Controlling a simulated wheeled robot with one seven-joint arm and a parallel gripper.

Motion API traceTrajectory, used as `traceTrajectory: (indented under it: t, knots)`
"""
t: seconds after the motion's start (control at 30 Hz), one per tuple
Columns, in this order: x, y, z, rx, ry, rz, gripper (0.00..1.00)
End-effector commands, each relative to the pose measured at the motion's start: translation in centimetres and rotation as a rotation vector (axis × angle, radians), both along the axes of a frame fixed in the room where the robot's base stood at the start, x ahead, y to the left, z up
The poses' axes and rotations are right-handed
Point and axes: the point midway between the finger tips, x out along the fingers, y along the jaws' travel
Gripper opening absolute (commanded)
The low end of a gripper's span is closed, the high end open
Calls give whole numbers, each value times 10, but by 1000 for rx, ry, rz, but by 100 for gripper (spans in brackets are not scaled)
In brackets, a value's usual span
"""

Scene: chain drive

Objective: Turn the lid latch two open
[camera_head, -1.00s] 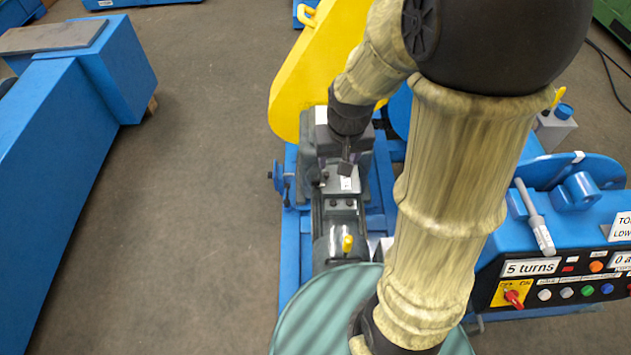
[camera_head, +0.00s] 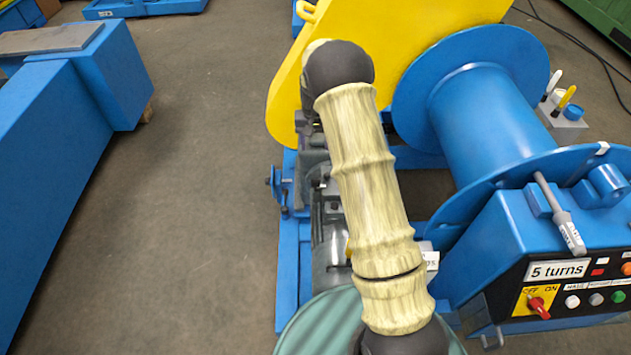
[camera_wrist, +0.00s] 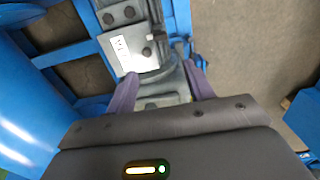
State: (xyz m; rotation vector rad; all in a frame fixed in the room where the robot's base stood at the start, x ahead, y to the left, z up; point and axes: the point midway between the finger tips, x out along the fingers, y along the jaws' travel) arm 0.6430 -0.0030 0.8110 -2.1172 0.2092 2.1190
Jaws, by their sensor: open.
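The yellow guard cover (camera_head: 420,40) stands upright at the back of the blue machine, partly behind my arm. I cannot make out lid latch two in either view. The fingers point toward a grey metal block (camera_wrist: 130,38) with dark bolts and a white label. Whether they touch it I cannot tell. In the head view my arm hides the gripper and most of the grey drive parts.
A blue drum (camera_head: 495,105) and a control panel (camera_head: 580,285) with a red switch stand to the right. Two handled tools rest in a grey block (camera_head: 562,120). A long blue bench (camera_head: 60,190) stands left. Bare floor (camera_head: 190,180) lies between bench and machine.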

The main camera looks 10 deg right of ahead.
Motion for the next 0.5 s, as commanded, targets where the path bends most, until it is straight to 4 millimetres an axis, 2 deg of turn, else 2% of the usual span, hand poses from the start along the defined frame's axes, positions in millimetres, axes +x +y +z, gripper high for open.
traceTrajectory:
  t: [0.27,0.5]
  knots:
    - [-1,0,-5,0,1,0,53]
    - [-1,0,-36,-1,2,0,53]
